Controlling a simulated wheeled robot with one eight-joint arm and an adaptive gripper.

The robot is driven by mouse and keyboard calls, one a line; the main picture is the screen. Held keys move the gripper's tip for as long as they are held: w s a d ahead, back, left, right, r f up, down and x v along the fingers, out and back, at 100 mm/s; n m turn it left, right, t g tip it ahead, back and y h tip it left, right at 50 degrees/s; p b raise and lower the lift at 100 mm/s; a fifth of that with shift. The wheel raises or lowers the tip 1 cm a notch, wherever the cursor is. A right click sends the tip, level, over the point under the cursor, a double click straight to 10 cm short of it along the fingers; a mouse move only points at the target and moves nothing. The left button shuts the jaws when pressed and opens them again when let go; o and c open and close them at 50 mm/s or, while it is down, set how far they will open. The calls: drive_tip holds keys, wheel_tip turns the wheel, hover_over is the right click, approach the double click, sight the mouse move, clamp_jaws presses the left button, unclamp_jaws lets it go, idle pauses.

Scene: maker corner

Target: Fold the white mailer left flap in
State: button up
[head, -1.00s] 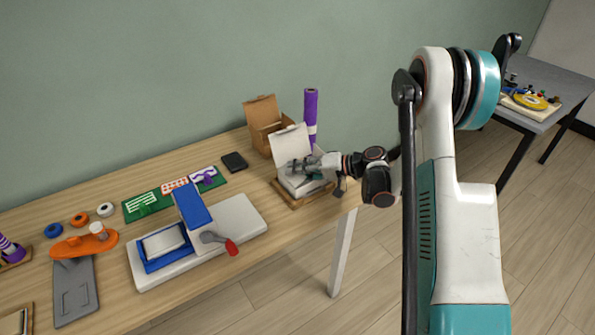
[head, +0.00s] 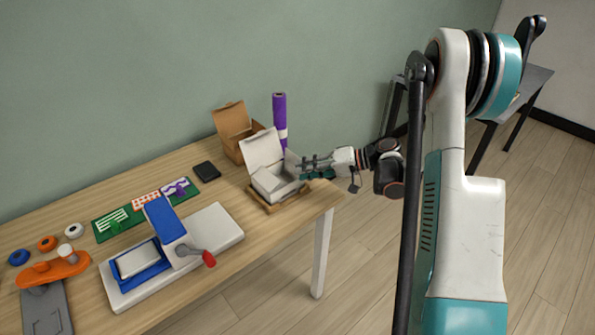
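The white mailer (head: 268,186) stands on a wooden tray (head: 268,206) near the table's right end. Its lid (head: 261,149) stands up at the back. A white flap (head: 292,164) stands up on the picture's right side of the box, beside my gripper. The left flap cannot be made out clearly on its own. My gripper (head: 304,167) is at the right of the mailer, at about flap height, with its fingers pointing left. Whether the fingers touch the flap, and how far apart they are, is too small to tell. Nothing held is visible.
An open brown box (head: 238,134) and a purple roll (head: 279,112) stand close behind the mailer. A black block (head: 206,171) lies to the left. A blue and white press (head: 165,220) with a red-knobbed lever takes up the table's front. Bare tabletop lies between press and tray.

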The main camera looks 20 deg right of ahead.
drive_tip(key=shift+d, duration=0.1)
drive_tip(key=b, duration=0.1)
approach(266, 179)
drive_tip(key=x, duration=0.3)
drive_tip(key=w+x, duration=0.1)
drive_tip(key=x, duration=0.2)
drive_tip(key=shift+w, duration=0.15)
idle(0.6)
clamp_jaws()
